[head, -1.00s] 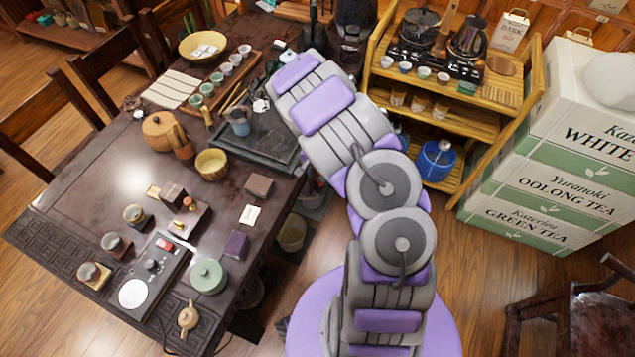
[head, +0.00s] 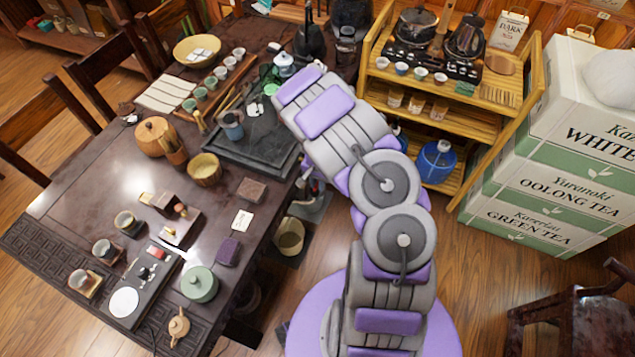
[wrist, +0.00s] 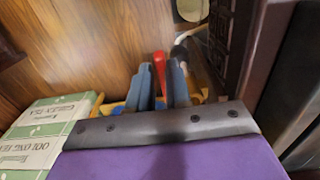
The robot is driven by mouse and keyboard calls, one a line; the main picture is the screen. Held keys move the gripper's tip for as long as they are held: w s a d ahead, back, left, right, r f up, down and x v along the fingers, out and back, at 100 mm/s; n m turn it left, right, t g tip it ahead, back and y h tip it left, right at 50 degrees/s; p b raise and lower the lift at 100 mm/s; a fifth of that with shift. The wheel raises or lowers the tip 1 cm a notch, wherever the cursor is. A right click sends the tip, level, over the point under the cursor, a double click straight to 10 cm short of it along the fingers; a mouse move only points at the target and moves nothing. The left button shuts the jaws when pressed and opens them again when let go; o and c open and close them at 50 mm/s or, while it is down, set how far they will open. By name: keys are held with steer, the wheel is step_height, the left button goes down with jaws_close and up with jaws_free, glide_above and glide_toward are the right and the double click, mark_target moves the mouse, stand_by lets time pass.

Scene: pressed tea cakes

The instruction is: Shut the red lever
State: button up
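A red lever-like handle (wrist: 160,68) shows in the wrist view, at the gap between the two blue-grey fingers of my gripper (wrist: 162,84). The fingers are apart, and I see no clear contact with the red part. I cannot tell how deep it lies between them. Its lower end is hidden by the fingers and the gripper's dark bar.
The dark tea table (head: 75,205) fills the left, with cups, pots and a black tray (head: 235,158). A bamboo shelf (head: 470,120) and stacked tea boxes (head: 545,190) stand at the right. A bucket (head: 290,235) is by the table's edge. Wooden floor is open at centre right.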

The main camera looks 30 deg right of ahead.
steer(key=shift+d, duration=0.1)
jaws_close()
steer(key=shift+a, duration=0.45)
steer(key=shift+a+r+p, duration=0.15)
steer(key=shift+p, duration=0.5)
steer(key=shift+f+t+h+p, duration=0.25)
steer(key=shift+t+h+p, duration=0.15)
steer(key=shift+h+p, duration=0.2)
steer(key=shift+f, duration=0.1)
steer(key=shift+h, duration=0.3)
steer(key=shift+s+f+t, duration=0.1)
steer(key=shift+f+t, duration=0.15)
steer(key=shift+t, duration=0.15)
steer(key=o, duration=0.6)
jaws_free()
steer(key=shift+c, duration=0.2)
